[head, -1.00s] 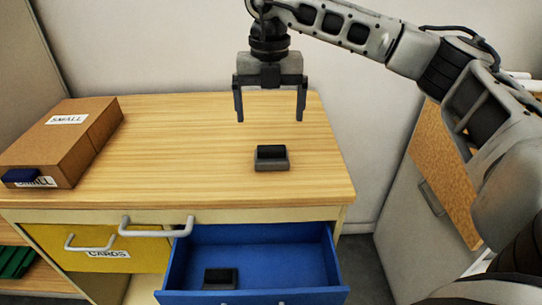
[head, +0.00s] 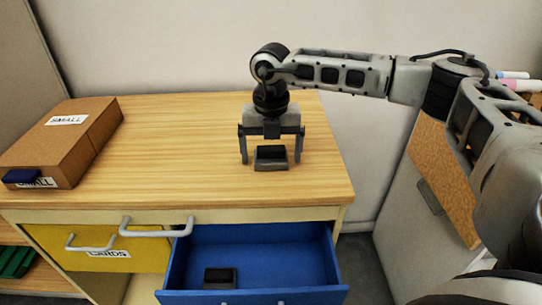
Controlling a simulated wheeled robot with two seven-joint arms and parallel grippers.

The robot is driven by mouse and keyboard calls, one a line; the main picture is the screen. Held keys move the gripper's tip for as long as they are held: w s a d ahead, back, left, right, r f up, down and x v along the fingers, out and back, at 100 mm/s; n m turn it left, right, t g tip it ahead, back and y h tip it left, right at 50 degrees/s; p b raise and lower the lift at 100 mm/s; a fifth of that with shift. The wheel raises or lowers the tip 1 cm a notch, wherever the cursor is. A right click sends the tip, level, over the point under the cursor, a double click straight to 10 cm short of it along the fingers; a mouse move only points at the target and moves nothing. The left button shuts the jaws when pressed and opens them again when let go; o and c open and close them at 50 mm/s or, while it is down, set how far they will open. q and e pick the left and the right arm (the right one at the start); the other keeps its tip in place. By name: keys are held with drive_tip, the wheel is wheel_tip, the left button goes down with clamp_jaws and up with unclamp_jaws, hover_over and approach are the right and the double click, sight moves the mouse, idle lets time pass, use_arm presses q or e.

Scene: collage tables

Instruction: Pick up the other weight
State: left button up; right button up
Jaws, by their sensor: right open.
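A small dark weight (head: 271,160) with a grey base stands on the wooden tabletop, near the middle right. My right gripper (head: 271,161) points down over it, open, with one finger on each side of the weight. I cannot tell whether the fingers touch it. A second, similar weight (head: 220,278) lies in the open blue drawer (head: 285,252), towards its front left. My left gripper is not in view.
A brown cardboard box (head: 75,140) labelled SMALL stands at the left of the wooden tabletop (head: 180,160). A closed yellow drawer (head: 60,245) labelled CARDS is beside the blue one. A grey cabinet stands at the right. The tabletop between box and weight is clear.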

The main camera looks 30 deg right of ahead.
drive_tip(key=c, duration=1.3)
drive_tip(key=shift+r, duration=0.1)
drive_tip(key=shift+c, duration=0.8)
drive_tip(key=shift+r, duration=0.1)
